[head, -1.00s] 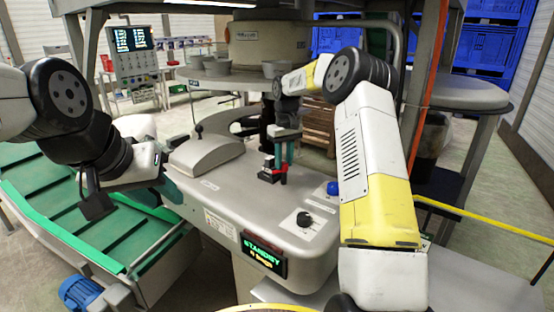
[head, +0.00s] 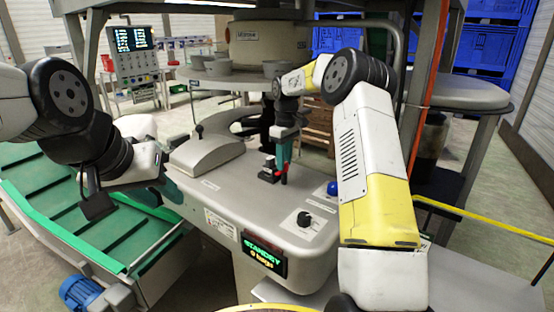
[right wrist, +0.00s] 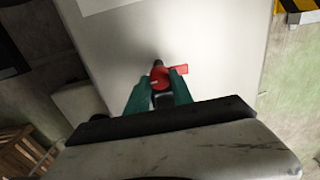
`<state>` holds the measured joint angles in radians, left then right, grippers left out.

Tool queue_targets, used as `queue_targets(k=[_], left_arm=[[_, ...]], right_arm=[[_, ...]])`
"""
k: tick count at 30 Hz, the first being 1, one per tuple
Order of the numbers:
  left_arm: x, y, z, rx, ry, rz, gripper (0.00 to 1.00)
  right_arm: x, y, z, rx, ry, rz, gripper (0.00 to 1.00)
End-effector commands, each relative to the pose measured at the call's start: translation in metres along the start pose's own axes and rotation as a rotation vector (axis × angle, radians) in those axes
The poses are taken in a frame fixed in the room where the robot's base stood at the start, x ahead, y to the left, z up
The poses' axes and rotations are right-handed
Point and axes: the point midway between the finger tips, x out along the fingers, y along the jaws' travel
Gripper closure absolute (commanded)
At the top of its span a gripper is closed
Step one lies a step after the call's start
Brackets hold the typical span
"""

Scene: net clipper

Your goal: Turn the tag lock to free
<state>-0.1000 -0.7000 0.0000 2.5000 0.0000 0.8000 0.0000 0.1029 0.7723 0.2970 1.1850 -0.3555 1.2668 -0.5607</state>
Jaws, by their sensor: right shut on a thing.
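A small red lever (head: 283,174), which appears to be the tag lock, stands beside a dark block (head: 268,168) on the grey machine top (head: 235,190). My right gripper (head: 284,156) reaches down to it from above and is shut on it. In the right wrist view the two teal fingers (right wrist: 158,95) flank the base of the red lever (right wrist: 170,72), whose arm points right. The lower part between the fingers is partly hidden. My left gripper (head: 170,184) is far left of the lever, at the machine's left edge, and its fingertips are unclear.
A black knob (head: 304,219) on a white label and a blue button (head: 333,188) are on the machine top. A display (head: 264,254) reads STANDBY on the front.

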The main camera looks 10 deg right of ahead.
Motion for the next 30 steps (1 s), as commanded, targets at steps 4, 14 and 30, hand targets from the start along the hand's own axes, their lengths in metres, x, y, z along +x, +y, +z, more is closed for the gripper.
queue_targets(k=[4,14,30], left_arm=[[0.0,0.0,0.0,0.0,0.0,0.0,0.64],[0.0,0.0,0.0,0.0,0.0,0.0,0.64],[0.0,0.0,0.0,0.0,0.0,0.0,0.64]], right_arm=[[0.0,0.0,0.001,0.0,-0.002,0.0,1.0],[0.0,0.0,0.0,0.0,-0.001,0.0,0.51],[-0.055,0.0,-0.001,0.0,0.002,0.002,0.51]])
